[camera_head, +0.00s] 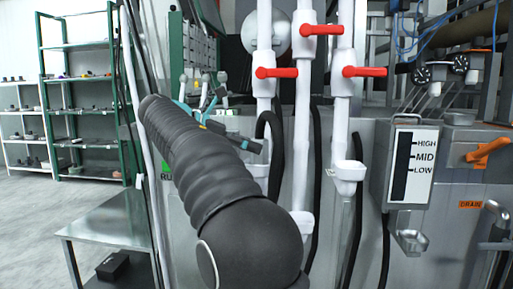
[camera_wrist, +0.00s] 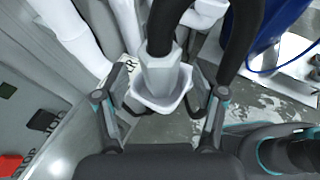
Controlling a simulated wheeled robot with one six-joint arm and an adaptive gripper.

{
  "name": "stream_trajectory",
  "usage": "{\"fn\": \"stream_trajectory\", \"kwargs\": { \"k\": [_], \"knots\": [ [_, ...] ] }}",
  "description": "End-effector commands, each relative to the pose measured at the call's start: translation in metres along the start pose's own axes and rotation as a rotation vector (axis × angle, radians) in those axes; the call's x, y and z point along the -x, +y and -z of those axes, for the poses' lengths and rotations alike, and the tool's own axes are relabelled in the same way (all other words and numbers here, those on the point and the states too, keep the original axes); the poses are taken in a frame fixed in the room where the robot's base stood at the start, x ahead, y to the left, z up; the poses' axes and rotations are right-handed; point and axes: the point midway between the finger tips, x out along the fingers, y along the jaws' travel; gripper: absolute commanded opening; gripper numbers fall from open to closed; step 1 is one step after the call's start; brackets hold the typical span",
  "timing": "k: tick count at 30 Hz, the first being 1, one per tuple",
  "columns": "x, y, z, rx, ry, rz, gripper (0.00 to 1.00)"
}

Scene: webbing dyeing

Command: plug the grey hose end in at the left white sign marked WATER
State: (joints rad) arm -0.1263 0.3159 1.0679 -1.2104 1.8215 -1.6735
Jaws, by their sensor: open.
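In the wrist view a grey faceted hose end (camera_wrist: 160,75) on a black hose (camera_wrist: 166,22) sits in or over a white cup-shaped holder (camera_wrist: 162,103). My gripper (camera_wrist: 160,88) is open, with one finger on each side of the hose end and cup. I cannot tell whether either finger touches them. In the head view my gripper (camera_head: 240,140) is mostly hidden behind my dark arm, close to the left white pipe (camera_head: 264,95) and a looping black hose (camera_head: 272,118). I cannot read a white sign marked WATER in either view.
White pipes with red valve handles (camera_head: 322,29) stand in front of the machine. Other black hoses (camera_head: 356,225) hang beside them. A level gauge (camera_head: 407,165) is at right. A metal table (camera_head: 95,228) with a black box (camera_head: 113,266) stands at lower left; open floor lies beyond.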

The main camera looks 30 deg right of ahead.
Motion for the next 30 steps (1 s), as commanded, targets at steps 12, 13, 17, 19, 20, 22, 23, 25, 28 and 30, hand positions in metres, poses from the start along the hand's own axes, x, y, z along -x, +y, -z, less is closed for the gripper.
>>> {"fn": "stream_trajectory", "kwargs": {
  "k": [12,13,17,19,20,22,23,25,28,30],
  "knots": [
    [0.078,0.001,0.000,-0.002,-0.001,-0.002,0.70],
    [0.081,0.000,0.000,-0.001,-0.001,-0.002,0.70],
    [0.089,0.000,0.000,-0.002,-0.001,-0.001,0.70],
    [0.091,0.000,0.000,-0.002,-0.001,-0.001,0.70],
    [0.092,-0.001,0.000,-0.002,-0.001,0.000,0.70],
    [0.092,-0.001,0.000,-0.004,-0.001,0.000,0.70],
    [0.092,-0.001,0.000,-0.010,-0.001,0.000,0.70],
    [0.092,0.000,0.000,-0.041,-0.001,-0.001,0.70],
    [0.092,0.006,-0.001,-0.129,-0.002,-0.029,0.70],
    [0.092,0.016,0.002,-0.208,0.016,-0.071,0.70]
  ]
}}
